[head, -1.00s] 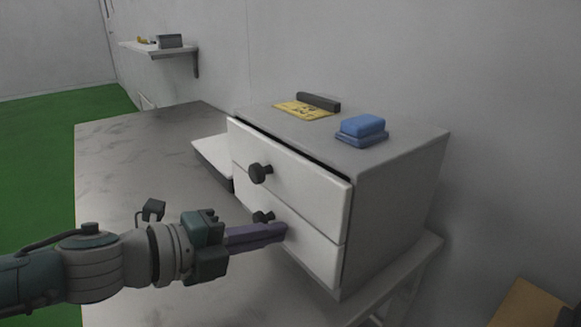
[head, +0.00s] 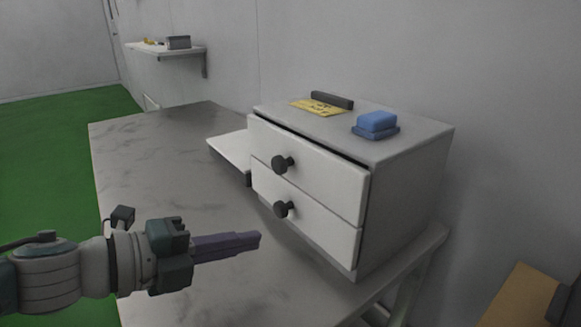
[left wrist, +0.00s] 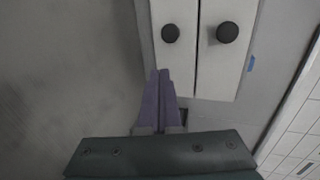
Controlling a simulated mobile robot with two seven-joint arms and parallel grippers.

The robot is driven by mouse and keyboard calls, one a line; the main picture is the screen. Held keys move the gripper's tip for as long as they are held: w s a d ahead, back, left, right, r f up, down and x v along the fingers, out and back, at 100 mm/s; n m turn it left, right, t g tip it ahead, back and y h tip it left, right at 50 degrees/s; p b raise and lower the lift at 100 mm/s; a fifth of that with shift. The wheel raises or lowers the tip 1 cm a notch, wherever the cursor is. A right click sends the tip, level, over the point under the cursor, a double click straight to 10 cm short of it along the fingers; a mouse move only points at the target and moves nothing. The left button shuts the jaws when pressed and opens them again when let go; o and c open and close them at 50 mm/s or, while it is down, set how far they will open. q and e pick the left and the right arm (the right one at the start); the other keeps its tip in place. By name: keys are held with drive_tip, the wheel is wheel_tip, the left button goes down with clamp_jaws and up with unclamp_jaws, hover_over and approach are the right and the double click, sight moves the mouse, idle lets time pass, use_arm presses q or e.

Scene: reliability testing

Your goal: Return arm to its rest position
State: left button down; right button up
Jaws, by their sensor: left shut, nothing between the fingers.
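My left gripper (head: 258,240) comes in from the left in the head view, with its purple fingers shut and empty. It is above the grey table, left of and in front of the lower drawer (head: 314,227), apart from its knob. In the left wrist view the closed fingertips (left wrist: 162,72) show together, with both drawer fronts and their dark knobs beyond them. The white two-drawer cabinet (head: 408,195) stands on the table. Its upper drawer (head: 325,172) sits slightly out, with a dark gap along its top. My right gripper is not in view.
On the cabinet top are a blue block on a blue base (head: 376,123), a yellow card (head: 320,107) and a dark bar (head: 332,99). A wall shelf (head: 160,49) hangs behind. The marble-look table (head: 160,160) is largely clear at left. A brown surface (head: 520,295) is at lower right.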

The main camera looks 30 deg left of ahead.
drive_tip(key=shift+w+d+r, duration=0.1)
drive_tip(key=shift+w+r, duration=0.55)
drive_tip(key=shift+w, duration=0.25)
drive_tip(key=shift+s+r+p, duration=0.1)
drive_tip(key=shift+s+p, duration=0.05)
drive_tip(key=shift+p, duration=0.25)
use_arm(q)
drive_tip(key=v, duration=0.5)
drive_tip(key=shift+s+a+r, duration=0.15)
drive_tip(key=shift+a+r, duration=0.05)
drive_tip(key=shift+r, duration=0.25)
wheel_tip(320, 180, up, 11)
drive_tip(key=n+g+y+p, duration=0.1)
drive_tip(key=n+y+p, duration=0.6)
drive_tip(key=n+p, duration=0.45)
drive_tip(key=s+d+r+n+g+h+p, duration=0.2)
drive_tip(key=s+d+r+n+g+p, duration=0.7)
drive_tip(key=s+r+p, duration=0.4)
wheel_tip(320, 180, up, 33)
drive_tip(key=p, duration=3.3)
drive_tip(key=shift+s+a+r+p, duration=0.15)
drive_tip(key=shift+s+p, duration=0.15)
drive_tip(key=shift+p, duration=0.05)
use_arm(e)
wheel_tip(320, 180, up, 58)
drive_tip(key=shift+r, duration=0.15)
